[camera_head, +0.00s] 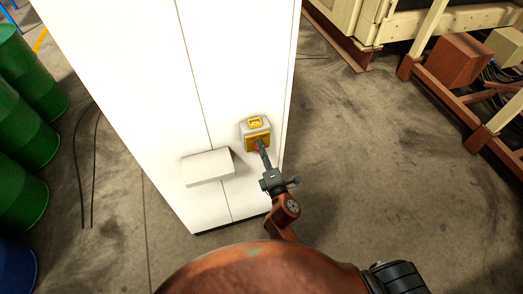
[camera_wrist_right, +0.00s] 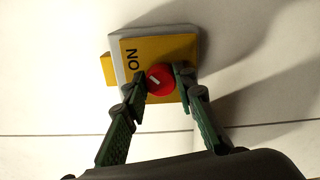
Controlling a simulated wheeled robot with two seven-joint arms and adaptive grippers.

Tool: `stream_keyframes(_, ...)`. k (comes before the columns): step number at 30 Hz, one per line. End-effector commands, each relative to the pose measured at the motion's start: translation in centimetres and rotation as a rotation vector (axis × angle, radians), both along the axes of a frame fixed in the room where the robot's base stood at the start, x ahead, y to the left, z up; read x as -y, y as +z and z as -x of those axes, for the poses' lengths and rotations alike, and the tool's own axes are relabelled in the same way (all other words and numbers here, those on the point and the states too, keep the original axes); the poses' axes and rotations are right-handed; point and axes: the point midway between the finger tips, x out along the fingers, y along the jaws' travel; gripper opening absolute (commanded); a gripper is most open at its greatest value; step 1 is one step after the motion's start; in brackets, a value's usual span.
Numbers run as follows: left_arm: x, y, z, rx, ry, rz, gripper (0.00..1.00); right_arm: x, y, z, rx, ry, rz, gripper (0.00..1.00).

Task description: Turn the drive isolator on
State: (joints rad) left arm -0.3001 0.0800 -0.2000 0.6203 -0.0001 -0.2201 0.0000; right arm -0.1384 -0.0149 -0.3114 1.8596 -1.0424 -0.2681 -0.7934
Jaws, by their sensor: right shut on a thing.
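The drive isolator (camera_head: 256,133) is a grey box with a yellow face on the front of a white cabinet. In the right wrist view the isolator (camera_wrist_right: 165,45) shows a yellow plate marked ON and a red round knob (camera_wrist_right: 160,80) with a white line that lies at a slant. My right gripper (camera_head: 262,150) reaches the isolator from below. In the wrist view its fingers (camera_wrist_right: 163,84) stand on both sides of the red knob and are shut on it. My left gripper is not in view.
The white cabinet (camera_head: 150,70) has a small box-like ledge (camera_head: 208,167) left of the isolator. Green drums (camera_head: 30,130) stand at the left, with a blue drum (camera_head: 15,268) below. A rusty frame (camera_head: 445,100) stands at the right. Concrete floor (camera_head: 360,170) is clear between cabinet and frame.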

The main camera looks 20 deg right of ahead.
Motion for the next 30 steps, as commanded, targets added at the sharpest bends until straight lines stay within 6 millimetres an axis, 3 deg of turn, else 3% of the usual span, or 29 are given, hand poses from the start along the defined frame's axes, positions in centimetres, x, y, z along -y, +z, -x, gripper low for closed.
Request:
stream_keyframes(13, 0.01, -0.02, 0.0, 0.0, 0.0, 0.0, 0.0, 0.01, -0.09, 0.02, -0.002, 0.0, -0.013, 0.01)
stream_keyframes(14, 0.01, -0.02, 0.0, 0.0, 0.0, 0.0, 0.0, 0.01, -0.09, 0.02, -0.002, 0.0, -0.013, 0.27)
stream_keyframes(15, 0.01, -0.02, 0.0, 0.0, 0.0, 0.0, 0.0, 0.01, -0.09, 0.02, -0.002, 0.0, -0.013, 0.29)
stream_keyframes(21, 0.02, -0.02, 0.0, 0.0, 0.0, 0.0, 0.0, 0.0, -0.06, 0.01, -0.001, 0.0, -0.011, 0.43)
stream_keyframes(30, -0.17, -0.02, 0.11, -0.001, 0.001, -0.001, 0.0, 0.01, -0.05, 0.16, -0.001, 0.0, -0.01, 0.43)
